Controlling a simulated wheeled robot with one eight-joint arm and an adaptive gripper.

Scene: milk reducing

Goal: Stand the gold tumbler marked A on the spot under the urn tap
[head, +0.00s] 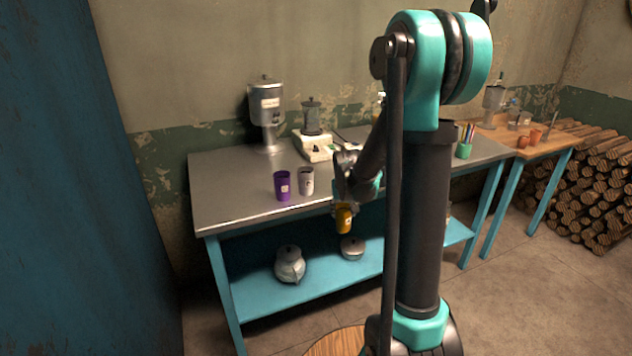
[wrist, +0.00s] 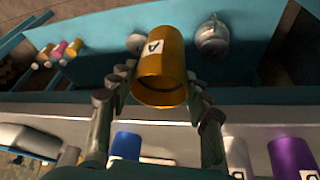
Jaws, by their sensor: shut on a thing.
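My gripper (wrist: 158,88) is shut on the gold tumbler (wrist: 160,55), which bears a white label with an A. In the head view the gold tumbler (head: 344,219) hangs in front of the metal table's front edge, below the level of its top and roughly upright. The silver urn (head: 265,104) stands at the back left of the table, on a pedestal, well behind and left of my gripper. I cannot make out a marked spot under its tap.
A purple tumbler (head: 283,186) and a pale tumbler (head: 306,181) stand near the table's front edge, left of my gripper. The wrist view also shows a blue tumbler (wrist: 125,147). A kettle (head: 290,264) and a lidded pot (head: 352,247) sit on the blue lower shelf (head: 262,300).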

